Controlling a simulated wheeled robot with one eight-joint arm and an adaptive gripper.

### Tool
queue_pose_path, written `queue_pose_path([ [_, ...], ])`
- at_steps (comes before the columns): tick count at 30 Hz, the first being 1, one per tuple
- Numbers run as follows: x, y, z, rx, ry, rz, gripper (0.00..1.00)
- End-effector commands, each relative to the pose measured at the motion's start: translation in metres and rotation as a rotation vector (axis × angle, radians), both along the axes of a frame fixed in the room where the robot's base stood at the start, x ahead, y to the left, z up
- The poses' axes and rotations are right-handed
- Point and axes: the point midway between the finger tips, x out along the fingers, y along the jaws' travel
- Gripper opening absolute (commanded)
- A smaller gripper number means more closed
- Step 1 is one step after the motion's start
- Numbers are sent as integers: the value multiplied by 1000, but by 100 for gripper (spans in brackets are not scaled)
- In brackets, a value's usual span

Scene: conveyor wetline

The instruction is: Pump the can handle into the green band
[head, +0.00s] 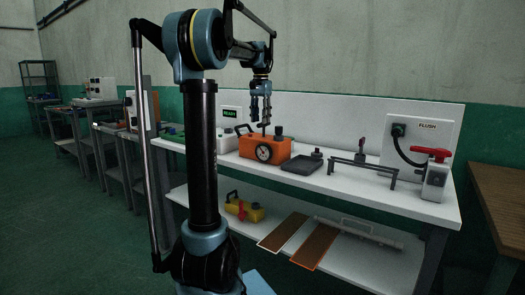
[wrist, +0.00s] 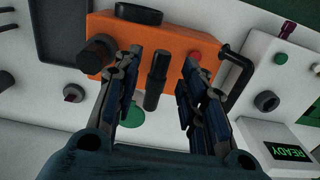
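The orange can (head: 268,147) stands on the white bench, with a round dial (head: 264,153) on its front. The dial's green band and needle are too small to read. In the wrist view the orange can (wrist: 180,52) lies beyond my fingers. A black upright handle (wrist: 156,75) stands out from it, between my two fingers. My gripper (head: 261,112) is above the can, pointing down. In the wrist view my gripper (wrist: 158,88) is open, with a gap on each side of the handle. I see no contact.
A dark tray (head: 302,166) and a low black rail (head: 362,172) lie right of the can. A FLUSH panel (head: 425,140) and a red-handled valve (head: 434,175) stand at the right end. A READY display (wrist: 287,151) is beside the can. The lower shelf holds a yellow can (head: 243,208).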

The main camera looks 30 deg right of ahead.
Motion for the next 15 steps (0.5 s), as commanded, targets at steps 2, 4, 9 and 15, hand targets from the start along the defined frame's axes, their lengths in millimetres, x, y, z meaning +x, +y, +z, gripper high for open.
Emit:
queue_pose_path([
  [2,0,0,6,0,0,0,38],
  [4,0,0,12,0,0,0,38],
  [9,0,0,26,0,0,0,38],
  [15,0,0,38,0,0,0,38],
])
